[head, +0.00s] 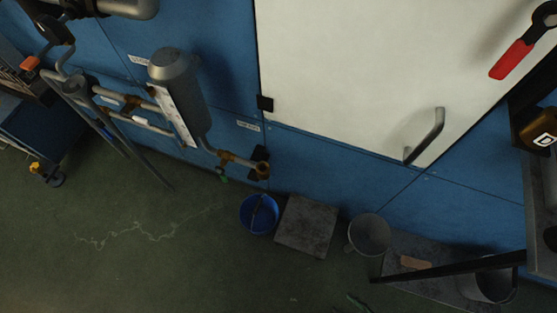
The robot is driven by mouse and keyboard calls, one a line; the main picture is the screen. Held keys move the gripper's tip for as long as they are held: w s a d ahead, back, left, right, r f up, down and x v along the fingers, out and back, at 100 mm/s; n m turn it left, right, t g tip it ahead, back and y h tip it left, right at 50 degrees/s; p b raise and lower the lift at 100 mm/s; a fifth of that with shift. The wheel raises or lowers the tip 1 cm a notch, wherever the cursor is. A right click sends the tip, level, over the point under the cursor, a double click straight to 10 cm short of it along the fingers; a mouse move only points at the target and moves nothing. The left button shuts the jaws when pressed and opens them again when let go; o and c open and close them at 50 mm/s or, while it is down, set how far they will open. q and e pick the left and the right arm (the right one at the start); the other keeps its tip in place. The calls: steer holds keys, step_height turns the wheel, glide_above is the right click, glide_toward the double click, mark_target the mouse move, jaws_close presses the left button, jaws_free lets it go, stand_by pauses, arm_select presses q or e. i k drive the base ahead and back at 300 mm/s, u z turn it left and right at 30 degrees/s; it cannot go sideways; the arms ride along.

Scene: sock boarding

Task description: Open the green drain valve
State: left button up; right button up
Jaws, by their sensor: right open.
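The drain valve's small green handle (223,176) hangs below a brass fitting (228,158) on the short pipe under the grey cylindrical vessel (181,90). The handle is small and dark here, so I cannot tell its exact angle. The pipe ends at a round brass opening (262,170) to the right. A small dark shape at the bottom edge seems to be the tip of my right gripper (357,302), open and well apart from the valve. My left gripper is not in view.
A grey slab (306,225) and a grey bucket (371,234) stand right of the blue bucket. A black bar (450,269) crosses the lower right. A red-handled tool (511,60) is at upper right. Green floor (130,260) at lower left is clear.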

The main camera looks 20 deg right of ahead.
mark_target(221, 172)
steer(key=k, duration=1.2)
steer(key=u, duration=0.8)
steer(key=i, duration=1.3)
steer(key=z, duration=0.05)
